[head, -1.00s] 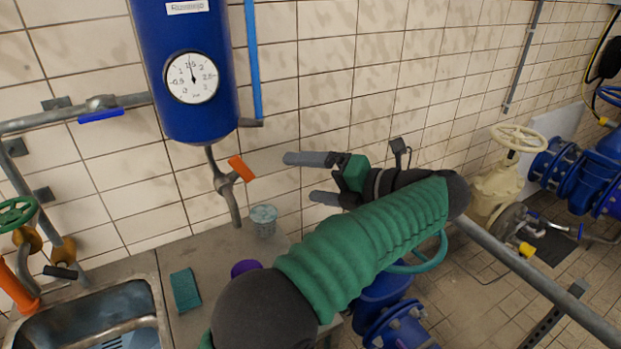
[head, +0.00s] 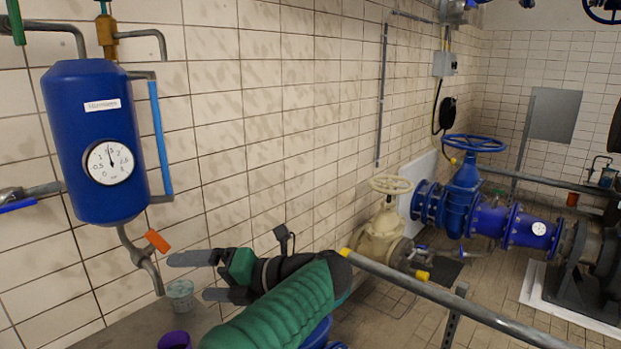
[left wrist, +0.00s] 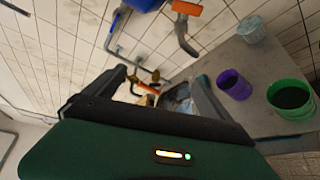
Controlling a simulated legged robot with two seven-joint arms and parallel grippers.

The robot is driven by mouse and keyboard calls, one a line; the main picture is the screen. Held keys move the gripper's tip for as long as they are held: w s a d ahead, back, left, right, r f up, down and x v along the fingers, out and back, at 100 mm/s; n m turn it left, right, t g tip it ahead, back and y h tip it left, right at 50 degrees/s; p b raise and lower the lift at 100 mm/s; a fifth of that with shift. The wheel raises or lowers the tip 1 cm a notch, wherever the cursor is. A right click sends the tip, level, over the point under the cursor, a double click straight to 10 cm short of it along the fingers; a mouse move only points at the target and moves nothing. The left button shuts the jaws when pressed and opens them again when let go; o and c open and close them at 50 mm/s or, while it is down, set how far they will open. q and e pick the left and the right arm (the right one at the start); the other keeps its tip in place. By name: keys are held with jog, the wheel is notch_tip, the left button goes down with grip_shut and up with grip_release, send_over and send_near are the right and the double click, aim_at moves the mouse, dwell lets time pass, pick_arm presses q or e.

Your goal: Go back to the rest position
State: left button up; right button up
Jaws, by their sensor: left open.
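My left gripper (head: 190,277) is open and empty in the head view. Its dark fingers point left, in front of the tiled wall and close to the orange-handled tap (head: 157,241) under the blue tank (head: 97,145). In the left wrist view its two fingers (left wrist: 158,92) stand apart with nothing between them. My green-sleeved left arm reaches in from the bottom of the head view. My right gripper is in neither view.
A grey counter (head: 130,328) holds a speckled cup (head: 181,295) and a purple cup (head: 174,340). The left wrist view also shows a green cup (left wrist: 290,97). A grey rail (head: 440,296) crosses the right foreground. Beyond it stand a cream valve (head: 384,232) and blue pipework (head: 465,205).

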pick_arm(q)
jog(key=w+a+r+m+t+h, duration=0.1)
jog(key=w+r+m+t+h, duration=0.2)
jog(key=w+m+t, duration=0.8)
jog(key=s+d+f+m+h+p, duration=0.2)
jog(key=d+f+m+h, duration=0.3)
jog(key=f+m+h, duration=0.75)
jog(key=s+f+m+g, duration=0.4)
jog(key=s+f+m, duration=0.5)
jog(key=f, duration=0.1)
jog(key=s+a+f+m+g, duration=0.2)
jog(key=s+f+g, duration=0.2)
jog(key=s, duration=0.6)
jog(key=s+a+f+m+g, duration=0.1)
jog(key=s+f+m+g, duration=0.2)
jog(key=s+f, duration=0.4)
jog(key=s+g, duration=0.1)
jog(key=s, duration=0.3)
jog(key=shift+a+f+y, duration=0.25)
jog(key=shift+a+y, duration=0.1)
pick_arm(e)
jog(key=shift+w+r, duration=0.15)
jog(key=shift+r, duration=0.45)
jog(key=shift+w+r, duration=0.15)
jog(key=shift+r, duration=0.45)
pick_arm(q)
jog(key=shift+w, duration=0.15)
